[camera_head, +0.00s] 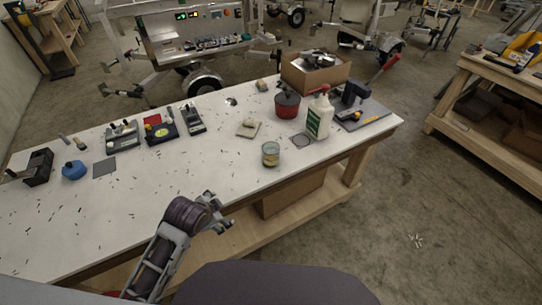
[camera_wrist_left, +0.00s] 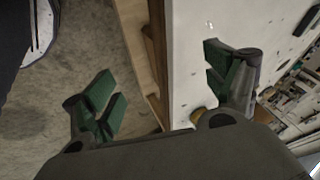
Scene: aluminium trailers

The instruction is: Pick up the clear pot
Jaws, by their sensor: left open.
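The clear pot (camera_head: 271,154) is a small glass vessel with yellowish contents. It stands upright near the front edge of the white table in the head view. My left gripper (camera_head: 217,206) is at the table's front edge, to the left of the pot and nearer to me, apart from it. In the left wrist view the left gripper (camera_wrist_left: 165,85) is open, its green-padded fingers wide apart with nothing between them. My right gripper is not in view.
Trays (camera_head: 161,131) sit further left. The white tabletop (camera_head: 205,160) is mostly clear left of the pot.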

